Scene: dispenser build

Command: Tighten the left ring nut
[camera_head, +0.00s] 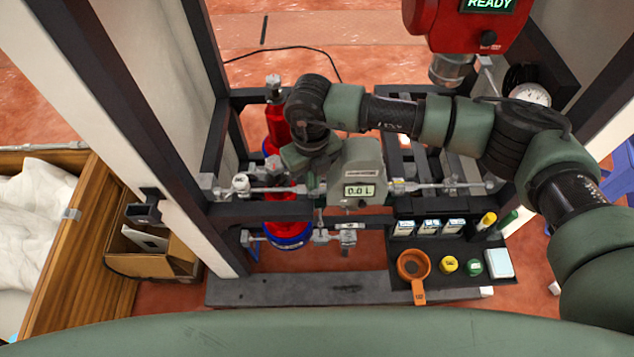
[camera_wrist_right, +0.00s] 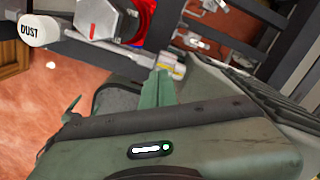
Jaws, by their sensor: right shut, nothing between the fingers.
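The grey flow meter (camera_head: 362,172) reads 0.0 L and sits in a horizontal pipe line. The left ring nut (camera_head: 316,188) is at its left side, partly hidden under my right gripper. In the right wrist view a metal fitting with yellow marks, apparently this nut (camera_wrist_right: 177,69), lies at the pipe's end beside the fingertips. My right gripper (camera_wrist_right: 161,74) is shut and empty. Its fingers are close to the fitting; I cannot tell whether they touch it. The right ring nut (camera_head: 398,187), with a yellow mark, is on the meter's other side. My left gripper is out of view.
A red cylinder (camera_head: 278,125) stands behind the pipe. A black tray (camera_head: 436,292) with an orange cup (camera_head: 413,265) is in front. Dark frame posts (camera_head: 130,125) flank the left; a red dispenser (camera_head: 468,35) hangs at upper right.

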